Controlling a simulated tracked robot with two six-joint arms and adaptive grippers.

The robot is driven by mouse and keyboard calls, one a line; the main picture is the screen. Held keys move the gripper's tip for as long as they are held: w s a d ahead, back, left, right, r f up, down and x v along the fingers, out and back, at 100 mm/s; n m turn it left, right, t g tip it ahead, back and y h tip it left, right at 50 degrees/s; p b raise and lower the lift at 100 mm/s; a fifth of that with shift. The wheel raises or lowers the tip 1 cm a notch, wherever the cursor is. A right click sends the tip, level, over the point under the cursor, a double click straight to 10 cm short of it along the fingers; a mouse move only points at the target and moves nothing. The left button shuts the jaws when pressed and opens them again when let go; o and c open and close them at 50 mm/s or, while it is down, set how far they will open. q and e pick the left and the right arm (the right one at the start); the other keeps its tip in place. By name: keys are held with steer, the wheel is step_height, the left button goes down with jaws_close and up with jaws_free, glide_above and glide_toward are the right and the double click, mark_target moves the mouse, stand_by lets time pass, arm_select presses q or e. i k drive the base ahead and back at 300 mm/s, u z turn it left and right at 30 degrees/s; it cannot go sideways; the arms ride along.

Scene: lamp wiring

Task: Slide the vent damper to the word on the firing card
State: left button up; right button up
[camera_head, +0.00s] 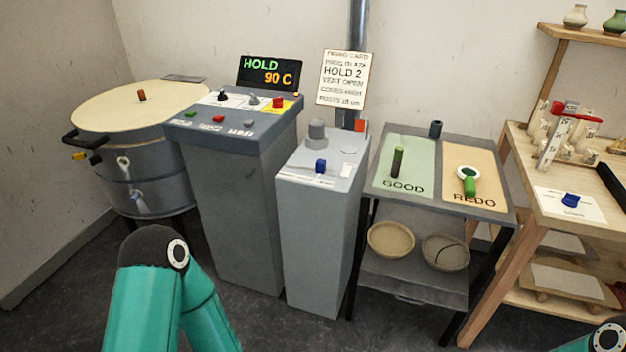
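The firing card (344,80) hangs at the back centre and reads "VENT OPEN" on one line, under "HOLD 2". Below it stands a grey pedestal (318,205). On its top a blue block-shaped knob (321,166) sits on a white labelled strip, near the strip's middle; it looks like the vent damper's slider. The words on the strip are too small to read. A small orange-red piece (360,125) shows by the pipe behind; I cannot tell if it belongs to the damper. Only links of my arms show; neither gripper is in view.
A control console (235,120) with a "HOLD 90 C" display (269,73) stands left of the pedestal, beside a round kiln (140,110). A GOOD/REDO table (440,215) stands close on the right, then a wooden shelf (515,150). Dark floor lies in front.

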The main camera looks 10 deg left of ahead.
mark_target(320, 163)
steer(key=u, duration=0.65)
steer(key=i, duration=1.35)
steer(key=z, duration=0.75)
